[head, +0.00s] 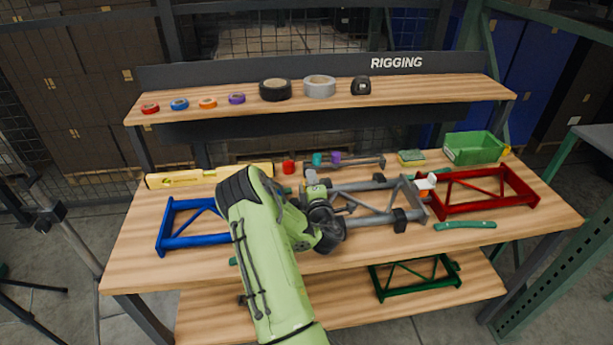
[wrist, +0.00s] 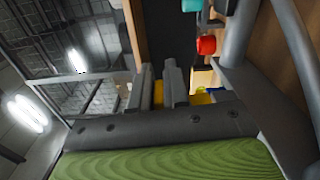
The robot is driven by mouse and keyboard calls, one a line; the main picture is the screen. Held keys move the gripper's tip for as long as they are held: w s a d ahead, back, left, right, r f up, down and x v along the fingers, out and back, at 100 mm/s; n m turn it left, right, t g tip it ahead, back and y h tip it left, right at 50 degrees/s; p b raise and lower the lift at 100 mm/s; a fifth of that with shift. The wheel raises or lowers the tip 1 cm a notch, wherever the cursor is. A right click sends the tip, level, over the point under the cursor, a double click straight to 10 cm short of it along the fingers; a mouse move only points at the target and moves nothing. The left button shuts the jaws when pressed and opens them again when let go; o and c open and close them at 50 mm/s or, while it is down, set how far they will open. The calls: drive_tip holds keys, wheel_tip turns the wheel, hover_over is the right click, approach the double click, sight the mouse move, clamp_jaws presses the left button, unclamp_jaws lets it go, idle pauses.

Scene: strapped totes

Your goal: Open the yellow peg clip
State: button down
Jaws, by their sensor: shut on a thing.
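My gripper (head: 312,181) is above the worktop at the near left end of the grey frame (head: 365,199), its fingers pointing toward the back. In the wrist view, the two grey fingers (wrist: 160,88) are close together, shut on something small. A yellow patch (wrist: 158,94) shows between them, which I take to be the yellow peg clip. More yellow (wrist: 207,97) shows just right of the fingers; I cannot tell whether it is the clip or the spirit level behind. My arm and gripper hide most of the clip in the head view.
A blue frame (head: 168,232) lies left and a red frame (head: 494,205) right.

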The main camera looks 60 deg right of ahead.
drive_tip(key=shift+s+d+f+m+p, duration=0.2)
drive_tip(key=shift+m+p, duration=0.05)
drive_tip(key=shift+m, duration=0.45)
drive_tip(key=shift+s+d+f+m+p, duration=0.15)
drive_tip(key=shift+s+d+m+p, duration=0.1)
drive_tip(key=shift+m, duration=0.45)
drive_tip(key=shift+s+d+f+m+p, duration=0.15)
drive_tip(key=shift+s+f+m+p, duration=0.1)
drive_tip(key=shift+m, duration=0.45)
drive_tip(key=c, duration=1.2)
unclamp_jaws()
drive_tip(key=shift+w+f, duration=0.1)
